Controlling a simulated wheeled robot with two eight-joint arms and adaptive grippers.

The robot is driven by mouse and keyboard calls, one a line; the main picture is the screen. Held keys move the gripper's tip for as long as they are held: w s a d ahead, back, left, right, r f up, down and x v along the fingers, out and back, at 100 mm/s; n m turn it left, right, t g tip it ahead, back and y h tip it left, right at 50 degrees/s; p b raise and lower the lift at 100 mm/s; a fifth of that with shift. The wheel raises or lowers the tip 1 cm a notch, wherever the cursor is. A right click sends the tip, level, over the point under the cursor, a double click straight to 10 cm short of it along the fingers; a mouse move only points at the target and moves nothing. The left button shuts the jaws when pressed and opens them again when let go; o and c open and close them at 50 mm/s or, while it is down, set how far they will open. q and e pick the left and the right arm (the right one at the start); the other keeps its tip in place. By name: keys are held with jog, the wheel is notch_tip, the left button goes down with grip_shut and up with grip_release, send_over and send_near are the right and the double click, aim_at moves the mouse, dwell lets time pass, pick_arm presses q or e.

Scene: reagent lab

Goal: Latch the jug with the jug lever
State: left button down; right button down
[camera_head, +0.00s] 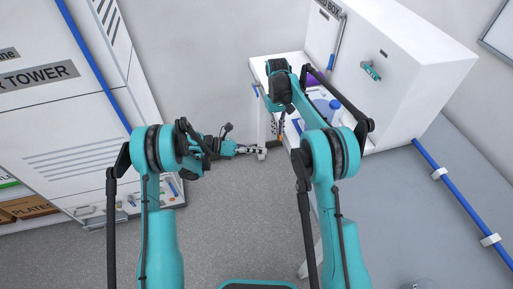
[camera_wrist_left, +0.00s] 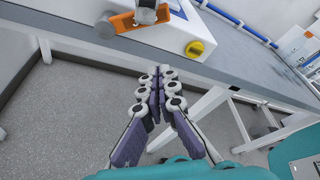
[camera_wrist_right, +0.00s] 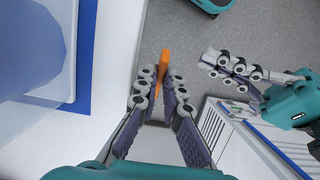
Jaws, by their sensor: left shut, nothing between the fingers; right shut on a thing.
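The orange jug lever (camera_wrist_right: 163,66) is between the fingertips of my right gripper (camera_wrist_right: 160,85), which is shut on it at the bench's edge. The lever also shows in the left wrist view (camera_wrist_left: 125,22), beside a white base with a yellow knob (camera_wrist_left: 195,49). The large blue translucent body at the left of the right wrist view looks like the jug (camera_wrist_right: 28,65); a blue top (camera_head: 326,106) shows behind my right arm in the head view. My left gripper (camera_wrist_left: 160,72) is shut and empty, in front of and below the bench edge, apart from the lever. Any latch contact is hidden.
The bench (camera_wrist_left: 250,75) has a grey edge and white legs. A large white cabinet (camera_head: 400,60) stands behind the jug. A white tower (camera_head: 75,120) with blue piping is at the left. Clear floor (camera_head: 235,215) lies between my arms.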

pick_arm(q)
jog(key=shift+w+d+r, duration=0.25)
jog(key=shift+w+d, duration=0.25)
jog(key=shift+d, duration=0.4)
jog(key=shift+w+d+r, duration=0.3)
jog(key=shift+w+d, duration=0.15)
jog(key=shift+d, duration=0.4)
jog(key=shift+w+d+r, duration=0.25)
jog(key=shift+w+d, duration=0.25)
jog(key=shift+d, duration=0.4)
